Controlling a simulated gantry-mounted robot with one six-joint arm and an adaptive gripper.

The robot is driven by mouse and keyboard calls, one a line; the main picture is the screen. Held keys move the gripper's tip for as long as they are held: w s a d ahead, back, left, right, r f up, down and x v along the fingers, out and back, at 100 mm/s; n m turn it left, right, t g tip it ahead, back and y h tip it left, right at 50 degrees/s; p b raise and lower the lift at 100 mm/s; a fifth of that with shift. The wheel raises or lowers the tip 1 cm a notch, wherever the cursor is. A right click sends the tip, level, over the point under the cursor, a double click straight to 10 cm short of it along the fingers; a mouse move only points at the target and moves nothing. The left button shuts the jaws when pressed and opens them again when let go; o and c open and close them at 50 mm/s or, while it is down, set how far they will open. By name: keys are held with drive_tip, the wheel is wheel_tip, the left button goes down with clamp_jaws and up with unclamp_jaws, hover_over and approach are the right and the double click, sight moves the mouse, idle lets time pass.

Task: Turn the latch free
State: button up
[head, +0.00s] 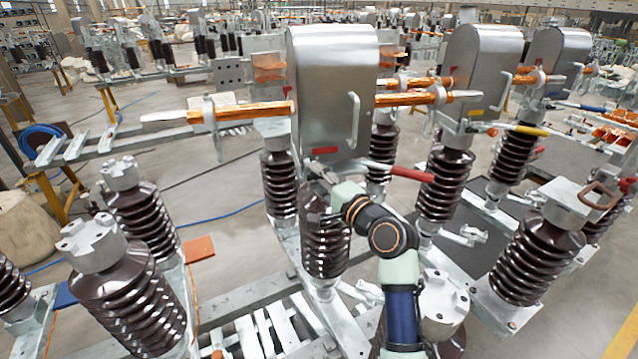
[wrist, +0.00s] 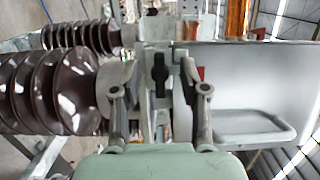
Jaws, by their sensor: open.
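A small dark piece that looks like the latch (wrist: 160,76) stands upright in the middle of the wrist view, set against pale metal brackets. My gripper (wrist: 158,92) is open, with one finger on each side of this piece and nothing visibly held. I cannot tell whether either finger touches it. In the head view my gripper (head: 320,183) is at the lower edge of the nearest metal housing (head: 332,85), above a brown ribbed insulator (head: 326,245). The latch is hidden or too small to tell there.
The housing has a handle (head: 353,122) on its side, which also shows in the wrist view (wrist: 262,128). A red bar (head: 398,172) sticks out right of my wrist. Copper-coloured rods (head: 250,111) flank the housing. More insulators (head: 120,285) stand at the left.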

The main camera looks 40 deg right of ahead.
clamp_jaws()
drive_tip(key=shift+r+n, duration=0.1)
drive_tip(key=shift+n, duration=0.2)
drive_tip(key=shift+r+n+g+p, duration=0.15)
drive_tip(key=shift+n+g+p, duration=0.55)
drive_tip(key=shift+n+p, duration=0.4)
drive_tip(key=n+g+h+p, duration=0.1)
drive_tip(key=n+g+p, duration=0.1)
drive_tip(key=n, duration=0.2)
drive_tip(key=shift+a+p, duration=0.1)
drive_tip(key=shift+p, duration=0.2)
drive_tip(key=n+g+h+p, duration=0.1)
drive_tip(key=n, duration=0.1)
drive_tip(key=n+h+p, duration=0.1)
drive_tip(key=n, duration=0.1)
drive_tip(key=shift+w+g, duration=0.1)
drive_tip(key=shift+g, duration=0.3)
drive_tip(key=shift+a+n+g+h+p, duration=0.1)
drive_tip(key=shift+n+g+h+p, duration=0.4)
drive_tip(key=shift+n+h, duration=0.6)
drive_tip(key=shift+n+y, duration=0.3)
